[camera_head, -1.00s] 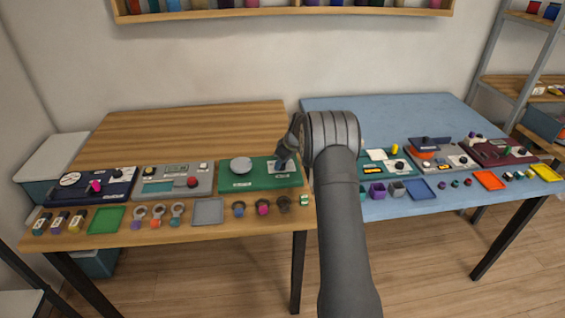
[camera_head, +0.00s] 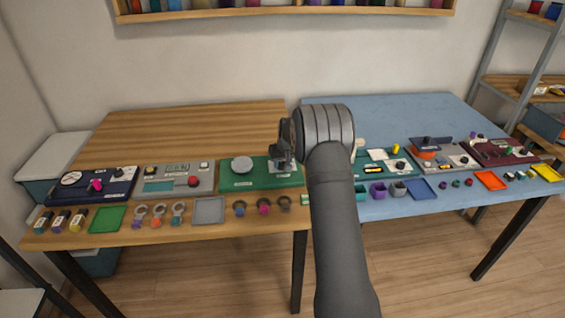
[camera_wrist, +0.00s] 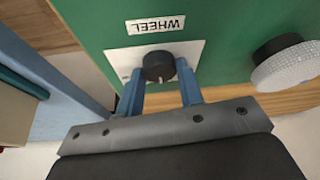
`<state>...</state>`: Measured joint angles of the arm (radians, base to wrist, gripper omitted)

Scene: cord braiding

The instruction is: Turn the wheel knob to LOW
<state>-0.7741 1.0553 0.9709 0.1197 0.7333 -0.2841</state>
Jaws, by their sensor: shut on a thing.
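The wheel knob (camera_wrist: 158,64) is a round black knob on a white plate (camera_wrist: 190,50) on the green panel (camera_wrist: 230,22). The label WHEEL (camera_wrist: 155,25) appears upside down beside it in the wrist view. A small light mark shows on the knob's lower edge in that view. My gripper (camera_wrist: 159,70) has its two blue fingers on either side of the knob and is shut on it. In the head view my gripper (camera_head: 282,158) is over the right end of the green panel and hides the knob. The setting words cannot be read.
A pale grey textured disc (camera_wrist: 288,65) stands on the same panel, right of the knob in the wrist view. In the head view, a grey panel (camera_head: 150,187) is left of the green one. Several rings and a grey tray (camera_head: 208,211) lie in front.

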